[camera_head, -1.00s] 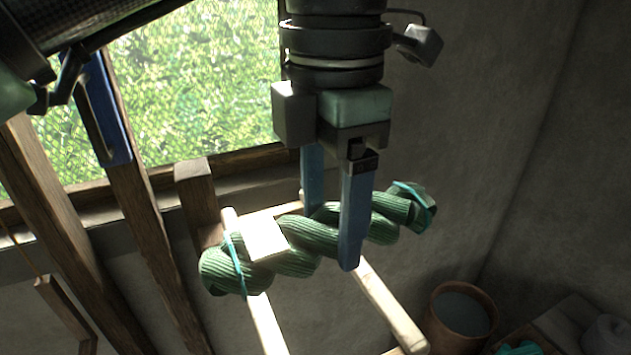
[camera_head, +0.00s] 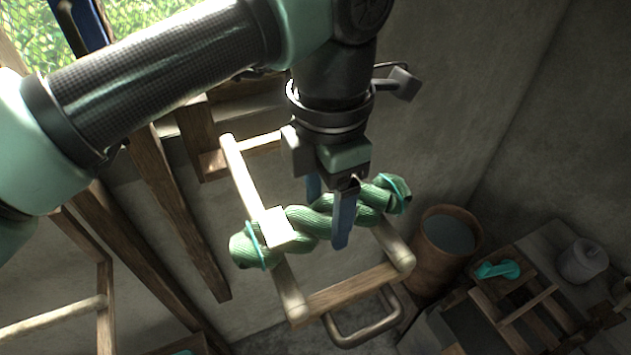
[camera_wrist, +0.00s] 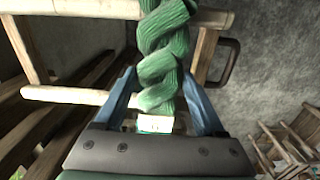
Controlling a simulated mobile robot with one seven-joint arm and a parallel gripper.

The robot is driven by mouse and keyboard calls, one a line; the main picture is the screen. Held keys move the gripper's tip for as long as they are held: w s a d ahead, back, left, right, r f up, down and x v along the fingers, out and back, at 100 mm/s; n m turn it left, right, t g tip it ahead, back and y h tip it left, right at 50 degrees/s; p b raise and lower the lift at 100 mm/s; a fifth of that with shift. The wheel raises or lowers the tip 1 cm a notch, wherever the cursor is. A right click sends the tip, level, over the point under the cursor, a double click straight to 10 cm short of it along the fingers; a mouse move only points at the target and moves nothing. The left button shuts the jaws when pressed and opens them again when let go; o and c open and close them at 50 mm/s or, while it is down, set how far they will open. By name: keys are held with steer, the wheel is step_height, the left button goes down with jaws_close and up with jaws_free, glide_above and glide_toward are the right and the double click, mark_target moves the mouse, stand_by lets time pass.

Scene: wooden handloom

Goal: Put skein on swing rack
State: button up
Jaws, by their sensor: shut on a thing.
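The skein (camera_head: 305,226) is a twisted green bundle with teal ties near both ends and a pale label on its left part. My gripper (camera_head: 328,218) points down with its blue fingers shut around the skein's middle. In the wrist view the skein (camera_wrist: 165,50) runs lengthwise between the two blue fingers (camera_wrist: 165,98). The swing rack (camera_head: 345,290) is a wooden frame of two pale round rods joined by bars. The skein lies across the view of both rods. I cannot tell whether it touches them.
A terracotta pot (camera_head: 445,250) stands to the right of the rack. A wooden bench holds a teal item (camera_head: 498,270) and a grey spool (camera_head: 583,260) at the far right. A curved metal handle (camera_head: 365,318) is below the rack. Loom posts (camera_head: 180,215) stand at the left.

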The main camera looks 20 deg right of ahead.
mark_target(326, 209)
steer(key=shift+f, duration=0.1)
steer(key=shift+f+b, duration=0.1)
steer(key=shift+b, duration=0.2)
steer(key=o, duration=1.5)
step_height(326, 209, up, 12)
steer(key=shift+r+b, duration=0.25)
steer(key=shift+b, duration=0.65)
